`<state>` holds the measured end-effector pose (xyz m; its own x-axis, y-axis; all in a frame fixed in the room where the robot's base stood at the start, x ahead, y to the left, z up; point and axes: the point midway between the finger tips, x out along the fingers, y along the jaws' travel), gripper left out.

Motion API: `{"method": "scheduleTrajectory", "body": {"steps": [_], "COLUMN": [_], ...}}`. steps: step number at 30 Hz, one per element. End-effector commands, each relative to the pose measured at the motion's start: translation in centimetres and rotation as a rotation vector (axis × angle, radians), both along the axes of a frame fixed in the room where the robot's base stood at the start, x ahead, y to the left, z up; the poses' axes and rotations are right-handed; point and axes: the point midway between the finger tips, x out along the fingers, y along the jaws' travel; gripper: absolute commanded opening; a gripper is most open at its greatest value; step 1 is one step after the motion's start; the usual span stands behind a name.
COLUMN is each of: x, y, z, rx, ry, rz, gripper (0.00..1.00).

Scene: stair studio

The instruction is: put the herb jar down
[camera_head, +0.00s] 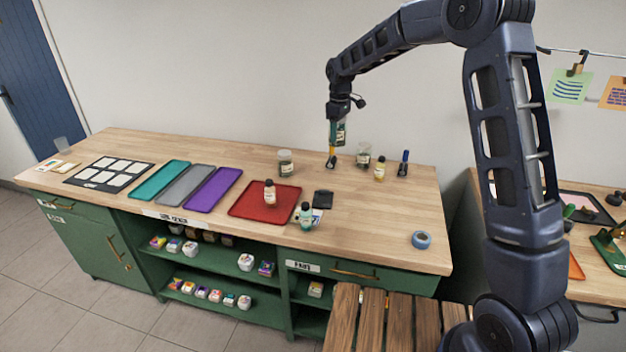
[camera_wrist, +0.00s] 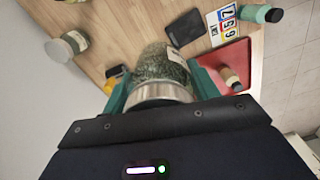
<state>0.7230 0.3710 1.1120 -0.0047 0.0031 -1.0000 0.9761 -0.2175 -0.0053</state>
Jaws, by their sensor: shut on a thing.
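The herb jar (camera_wrist: 165,66) is a clear jar full of dark green flakes, with a silver lid and a pale label. In the wrist view it sits between the green fingers of my gripper (camera_wrist: 160,82), lid toward the camera. In the head view my gripper (camera_head: 338,140) points down over the back middle of the wooden worktop (camera_head: 350,220). The fingers hide most of the jar there, and I cannot tell how far its base is from the wood.
A yellow-and-black item (camera_head: 331,161) stands close beside the gripper. Another lidded jar (camera_head: 363,156), a yellow-labelled bottle (camera_head: 380,170) and a blue marker (camera_head: 403,163) stand to the right. A jar (camera_head: 286,163) stands left. The red tray (camera_head: 245,207) and black box (camera_head: 322,199) lie nearer the front.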

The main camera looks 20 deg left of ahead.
Motion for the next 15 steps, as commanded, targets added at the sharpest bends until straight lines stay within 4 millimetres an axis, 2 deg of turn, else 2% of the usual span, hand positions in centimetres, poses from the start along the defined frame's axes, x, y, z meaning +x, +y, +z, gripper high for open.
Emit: {"method": "scheduleTrajectory", "body": {"steps": [1,6,12,15], "x": [0.9,3.6,5.9,6.5], "y": [1.4,5.3,9.1,10.3], "z": [-0.2,-0.3,-0.7,-0.9], "rx": [0.000,0.000,-0.001,-0.002], "ry": [0.000,-0.001,-0.003,-0.002], "rz": [-0.001,-0.014,-0.030,-0.036], "gripper": [0.29,0.29,0.29,0.29]}}
